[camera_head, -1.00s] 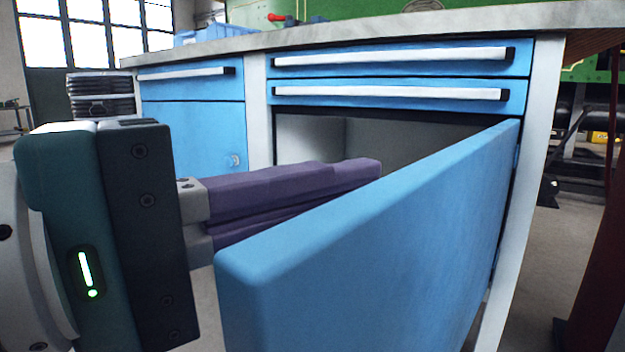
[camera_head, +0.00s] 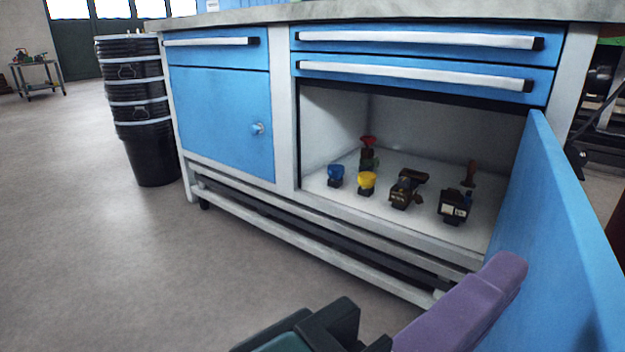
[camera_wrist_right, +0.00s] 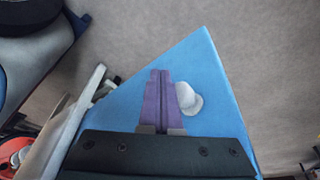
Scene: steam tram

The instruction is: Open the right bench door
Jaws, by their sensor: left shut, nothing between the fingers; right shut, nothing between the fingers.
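The right bench door (camera_head: 560,225) is a blue panel standing wide open, swung out to the right of its compartment. My left gripper (camera_head: 510,265) comes in at the bottom of the head view, its purple fingers shut and empty. Its fingertips are at the door's inner side; I cannot tell whether they touch. In the right wrist view the blue door (camera_wrist_right: 205,65) shows with a pale rounded knob (camera_wrist_right: 187,98). My right gripper (camera_wrist_right: 160,75) is shut and empty, its fingers over the door beside the knob. The right gripper does not show in the head view.
The open compartment (camera_head: 325,120) holds several small items, among them a yellow-topped one (camera_head: 367,182) and a black one (camera_head: 454,207). Two blue drawers (camera_head: 415,75) above it are shut. Stacked black bins (camera_head: 140,110) stand left of the bench.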

